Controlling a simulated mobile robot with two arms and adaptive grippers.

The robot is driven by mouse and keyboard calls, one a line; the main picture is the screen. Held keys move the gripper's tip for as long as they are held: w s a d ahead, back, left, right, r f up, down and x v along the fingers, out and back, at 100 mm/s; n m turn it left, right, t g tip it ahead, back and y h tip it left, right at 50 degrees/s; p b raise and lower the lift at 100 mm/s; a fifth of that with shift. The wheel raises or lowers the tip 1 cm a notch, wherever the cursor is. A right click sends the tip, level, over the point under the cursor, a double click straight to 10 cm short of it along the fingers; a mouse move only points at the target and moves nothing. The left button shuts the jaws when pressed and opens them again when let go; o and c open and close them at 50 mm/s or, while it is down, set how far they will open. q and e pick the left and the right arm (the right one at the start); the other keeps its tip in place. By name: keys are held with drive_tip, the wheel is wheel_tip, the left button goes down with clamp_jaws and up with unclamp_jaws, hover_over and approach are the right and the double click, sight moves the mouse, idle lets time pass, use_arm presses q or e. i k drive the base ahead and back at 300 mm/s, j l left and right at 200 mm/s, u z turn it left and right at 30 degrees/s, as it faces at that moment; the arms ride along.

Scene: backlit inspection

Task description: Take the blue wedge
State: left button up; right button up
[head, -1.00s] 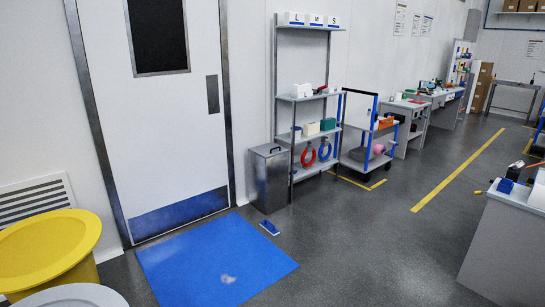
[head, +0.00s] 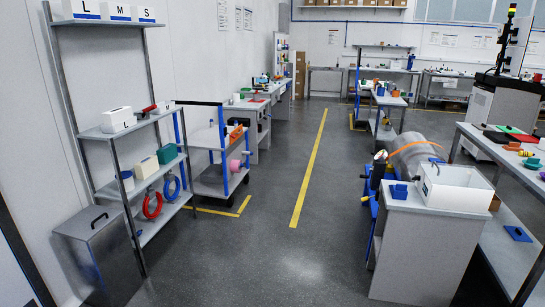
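Neither of my grippers shows in the head view.
A white box (head: 455,188) stands on the cabinet. A steel rack (head: 120,130), a metal bin (head: 98,250) and a blue-framed cart (head: 215,180) line the left wall. The grey floor with a yellow line (head: 310,165) is open between them and the cabinet.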

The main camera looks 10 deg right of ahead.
sight(399, 191)
drive_tip(key=i+j+z, duration=0.15)
drive_tip(key=i+z, duration=0.3)
drive_tip(key=i+j+z, duration=0.25)
drive_tip(key=z, duration=0.25)
drive_tip(key=i+j+z, duration=0.6)
drive_tip(key=j+z, duration=0.35)
